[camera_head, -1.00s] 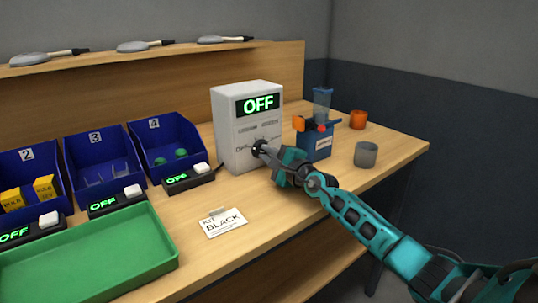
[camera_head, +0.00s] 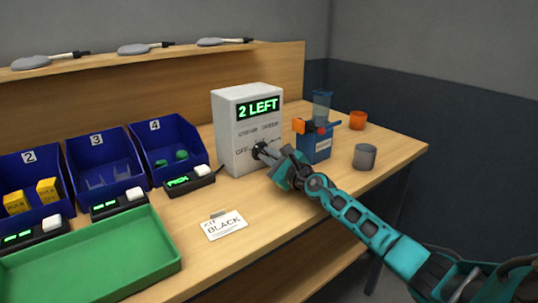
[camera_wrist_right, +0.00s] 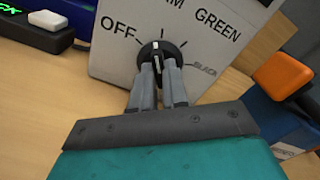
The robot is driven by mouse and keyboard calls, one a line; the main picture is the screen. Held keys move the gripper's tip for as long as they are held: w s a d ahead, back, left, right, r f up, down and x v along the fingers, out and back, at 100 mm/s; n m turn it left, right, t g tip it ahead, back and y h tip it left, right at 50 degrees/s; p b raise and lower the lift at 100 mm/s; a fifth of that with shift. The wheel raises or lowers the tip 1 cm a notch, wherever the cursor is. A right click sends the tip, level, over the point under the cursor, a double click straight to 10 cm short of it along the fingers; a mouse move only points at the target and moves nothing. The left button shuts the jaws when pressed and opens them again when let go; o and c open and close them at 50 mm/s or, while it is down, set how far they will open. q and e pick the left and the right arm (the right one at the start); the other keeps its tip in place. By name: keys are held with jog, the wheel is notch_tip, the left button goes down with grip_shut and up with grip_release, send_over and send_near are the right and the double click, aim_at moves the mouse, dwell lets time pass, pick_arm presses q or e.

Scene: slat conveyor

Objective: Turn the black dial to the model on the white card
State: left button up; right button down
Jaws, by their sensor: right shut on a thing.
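The black dial (camera_wrist_right: 149,51) is on the front of a white box (camera_head: 232,151); it also shows in the head view (camera_head: 258,150). In the right wrist view its white mark stands nearly upright, towards a partly cut-off label ending in "AM", between OFF and GREEN. BLACK is lower right of GREEN. The box display (camera_head: 259,107) reads "2 LEFT" in green. The white card (camera_head: 224,229) on the table reads "KIT BLACK". My right gripper (camera_wrist_right: 158,76) is shut on the dial, its fingers covering the lower part. My left gripper is not in view.
Blue bins (camera_head: 104,168) with small displays stand left, behind a green tray (camera_head: 150,272). A blue dispenser (camera_head: 315,149), a grey cup (camera_head: 365,157) and an orange cup (camera_head: 358,119) stand right of the box. The table between card and arm is clear.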

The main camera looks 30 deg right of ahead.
jog(key=m+p, duration=0.1)
jog(key=m, duration=0.5)
jog(key=shift+m, duration=0.3)
jog(key=m, duration=0.3)
jog(key=shift+m+p, duration=0.3)
jog(key=shift+p, duration=0.05)
jog(key=m, duration=0.2)
jog(key=shift+m+p, duration=0.3)
jog(key=m+p, duration=0.1)
jog(key=m, duration=0.5)
jog(key=shift+m+p, duration=0.5)
jog(key=shift+m, duration=0.5)
jog(key=c, duration=1.1)
grip_release()
jog(key=shift+c, duration=0.2)
jog(key=shift+s, duration=0.1)
